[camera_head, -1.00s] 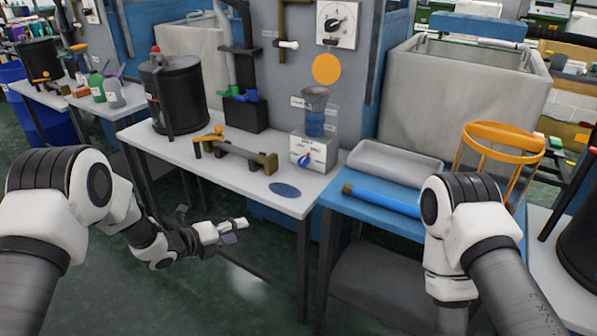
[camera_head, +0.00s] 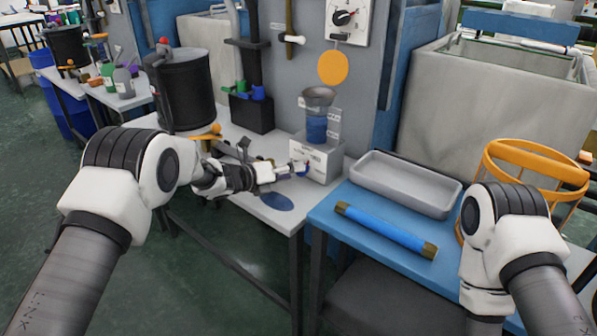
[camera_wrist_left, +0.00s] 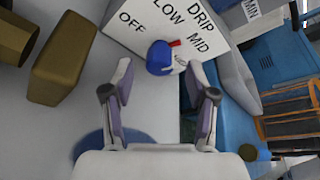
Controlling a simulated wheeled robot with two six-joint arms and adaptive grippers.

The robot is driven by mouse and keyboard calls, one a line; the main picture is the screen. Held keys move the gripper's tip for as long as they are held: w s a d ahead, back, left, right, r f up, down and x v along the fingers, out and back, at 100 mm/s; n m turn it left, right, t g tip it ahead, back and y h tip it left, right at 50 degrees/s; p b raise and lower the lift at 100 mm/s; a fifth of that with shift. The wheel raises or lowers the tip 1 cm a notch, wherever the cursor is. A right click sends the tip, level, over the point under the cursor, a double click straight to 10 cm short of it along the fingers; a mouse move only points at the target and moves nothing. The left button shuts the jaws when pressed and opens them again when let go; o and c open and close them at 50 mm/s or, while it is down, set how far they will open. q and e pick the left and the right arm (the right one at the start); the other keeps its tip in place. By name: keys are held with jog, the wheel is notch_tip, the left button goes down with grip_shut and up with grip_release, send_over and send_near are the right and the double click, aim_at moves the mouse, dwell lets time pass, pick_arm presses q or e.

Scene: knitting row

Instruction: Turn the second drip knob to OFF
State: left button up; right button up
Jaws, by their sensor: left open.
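The drip knob is blue with a red pointer and sits on the front of a white box (camera_head: 326,161). In the head view the knob (camera_head: 303,168) shows just past the tips of my left gripper (camera_head: 285,171). In the left wrist view the knob (camera_wrist_left: 159,58) is ahead of my left gripper (camera_wrist_left: 159,80), which is open with a finger to each side. No contact shows. The box face (camera_wrist_left: 130,28) reads OFF, LOW, DRIP and MID. The red pointer aims up and right, between LOW and MID. My right gripper is out of view.
A blue cup with a grey funnel (camera_head: 319,98) stands by the box. A dark blue disc (camera_head: 277,201) lies below the left gripper. A black tank (camera_head: 186,88) stands behind the left arm. A grey tray (camera_head: 405,182) and blue roll (camera_head: 385,229) lie on the blue table.

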pick_arm(q)
jog(key=shift+x, duration=1.15)
jog(key=shift+c, duration=0.4)
grip_shut()
